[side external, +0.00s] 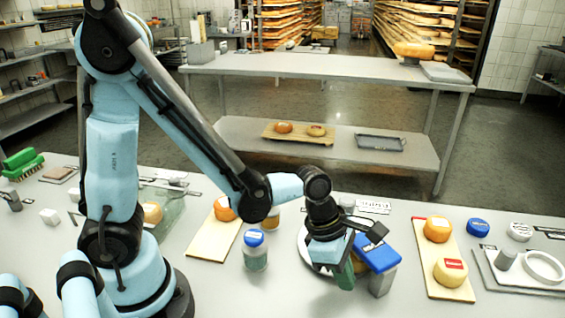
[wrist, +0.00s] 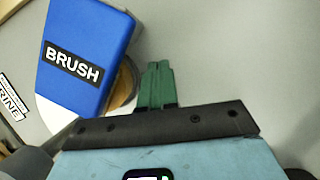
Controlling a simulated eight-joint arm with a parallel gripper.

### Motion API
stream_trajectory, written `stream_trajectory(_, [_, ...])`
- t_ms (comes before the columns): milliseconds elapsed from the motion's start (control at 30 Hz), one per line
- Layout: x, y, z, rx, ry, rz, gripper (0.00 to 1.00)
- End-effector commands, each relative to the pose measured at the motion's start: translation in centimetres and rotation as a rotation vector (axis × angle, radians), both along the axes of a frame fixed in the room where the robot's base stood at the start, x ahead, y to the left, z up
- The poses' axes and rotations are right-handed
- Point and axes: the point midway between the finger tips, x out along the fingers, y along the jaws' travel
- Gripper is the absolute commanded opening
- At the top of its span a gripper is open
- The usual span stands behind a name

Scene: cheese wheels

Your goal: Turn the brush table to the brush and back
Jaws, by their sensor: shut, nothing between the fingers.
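The brush is a blue block (side external: 377,252) on a grey post, right of my gripper in the side view. In the wrist view its blue top (wrist: 85,50) carries a black label reading BRUSH. The brush table is a pale round disc (side external: 305,255), mostly hidden behind my gripper and wrist. My gripper (side external: 345,276) has green fingers, pressed together and empty, beside the brush. The fingertips (wrist: 158,68) sit right of the blue block in the wrist view.
A jar with a blue lid (side external: 255,252) stands left of the gripper. A wooden board with two cheeses (side external: 450,288) lies to the right. Another board (side external: 213,240) lies on the left. Bare worktop (side external: 300,298) lies in front of the gripper.

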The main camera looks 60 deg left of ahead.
Motion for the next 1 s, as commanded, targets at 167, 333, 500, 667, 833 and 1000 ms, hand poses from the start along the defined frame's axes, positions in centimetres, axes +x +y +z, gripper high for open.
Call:
stream_trajectory(167, [0.3,-0.2,0.0,0.000,0.000,-0.001,0.00])
stream_trajectory(333, [0.4,-0.3,0.0,0.000,0.000,-0.001,0.00])
stream_trajectory(500, [0.4,-0.3,0.0,0.000,0.000,-0.001,0.00])
stream_trajectory(667, [0.4,-0.3,0.0,0.000,0.000,0.000,0.00])
stream_trajectory(833, [0.4,-0.3,0.0,0.000,0.000,0.000,0.00])
stream_trajectory(1000, [-0.8,-0.1,0.0,0.000,0.000,-0.001,0.00])
